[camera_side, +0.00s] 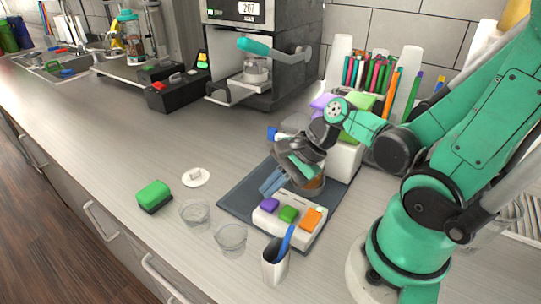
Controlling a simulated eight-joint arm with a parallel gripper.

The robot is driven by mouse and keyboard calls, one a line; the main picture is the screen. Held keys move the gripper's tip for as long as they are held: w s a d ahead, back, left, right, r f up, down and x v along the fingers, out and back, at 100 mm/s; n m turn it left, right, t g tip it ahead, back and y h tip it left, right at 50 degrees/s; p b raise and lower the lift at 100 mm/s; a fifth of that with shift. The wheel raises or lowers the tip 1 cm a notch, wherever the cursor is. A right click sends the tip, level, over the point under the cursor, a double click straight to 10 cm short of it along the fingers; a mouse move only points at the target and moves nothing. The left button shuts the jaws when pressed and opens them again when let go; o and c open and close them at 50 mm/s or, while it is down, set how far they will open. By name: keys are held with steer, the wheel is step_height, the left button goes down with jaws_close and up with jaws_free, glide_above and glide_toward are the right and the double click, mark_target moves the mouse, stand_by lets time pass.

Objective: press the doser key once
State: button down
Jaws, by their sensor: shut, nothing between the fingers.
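A low white box with a purple key (268,205), a green key (288,214) and an orange key (311,218) sits at the front of a dark mat (236,197). I cannot tell which of them, if any, is the doser key. My gripper (268,188) is shut and empty, its bluish fingertips pointing down and left just behind the purple key. I cannot tell whether it touches anything. A white unit (344,161) with purple and green parts on top stands behind, partly hidden by my arm. A brownish round thing (313,187) shows under the gripper, mostly covered.
Two clear cups (230,238) and a white holder with a blue item (275,264) stand in front. A green sponge (154,195) and a white lid (195,177) lie left. The sealer machine (261,62) stands behind, beside a black box (177,92). The left-middle counter is clear.

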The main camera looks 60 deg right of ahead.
mark_target(272, 201)
stand_by(0.6)
steer(key=shift+f, duration=0.4)
steer(key=shift+r, duration=0.1)
stand_by(0.3)
steer(key=shift+r, duration=0.3)
steer(key=shift+r, duration=2.55)
